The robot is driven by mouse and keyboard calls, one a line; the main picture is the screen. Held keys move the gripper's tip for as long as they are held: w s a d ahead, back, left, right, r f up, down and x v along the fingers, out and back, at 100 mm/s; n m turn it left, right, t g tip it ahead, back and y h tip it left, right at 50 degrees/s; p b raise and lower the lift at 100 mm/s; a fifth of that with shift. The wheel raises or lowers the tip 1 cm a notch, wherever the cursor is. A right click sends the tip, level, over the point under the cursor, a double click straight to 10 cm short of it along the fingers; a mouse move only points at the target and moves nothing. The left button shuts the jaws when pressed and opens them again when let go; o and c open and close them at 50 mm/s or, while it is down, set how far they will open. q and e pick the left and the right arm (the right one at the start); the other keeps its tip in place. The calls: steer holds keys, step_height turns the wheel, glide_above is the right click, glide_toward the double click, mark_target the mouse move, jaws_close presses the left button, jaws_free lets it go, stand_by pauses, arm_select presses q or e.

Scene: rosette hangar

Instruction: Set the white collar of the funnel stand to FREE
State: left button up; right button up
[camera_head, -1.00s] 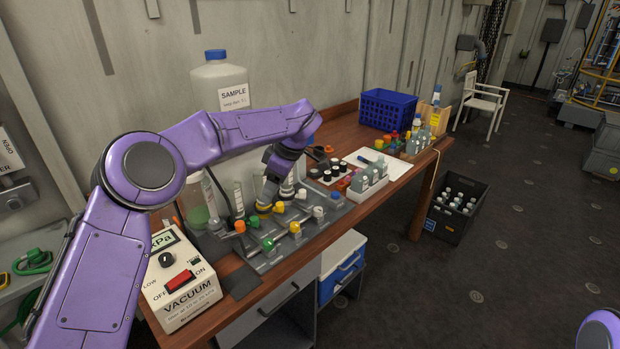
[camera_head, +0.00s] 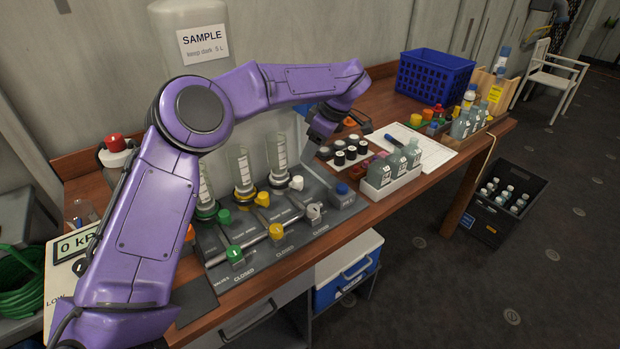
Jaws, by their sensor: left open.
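The funnel stand (camera_head: 291,240) is a grey base on the bench with clear upright cylinders and green, yellow and white fittings. The white collar (camera_head: 296,183) is at its right end, behind a white valve handle (camera_head: 313,212). I cannot read the collar's setting; the CLOSED labels are along the stand's front. My left gripper (camera_head: 309,153) points down, behind and slightly right of the white collar, apart from it in the picture. It is open, with its fingertips hard to make out. My right gripper is out of view.
A blue crate (camera_head: 434,78) stands farther back. The large SAMPLE jug (camera_head: 200,45) is behind my left arm. The floor to the right has a black bottle crate (camera_head: 497,205).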

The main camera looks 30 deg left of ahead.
mark_target(298, 178)
arm_select(q)
steer(key=x, duration=1.1)
steer(key=shift+w+f+p, duration=0.1)
steer(key=shift+w+p, duration=0.05)
steer(key=shift+p, duration=0.15)
jaws_close()
steer(key=shift+d, duration=0.1)
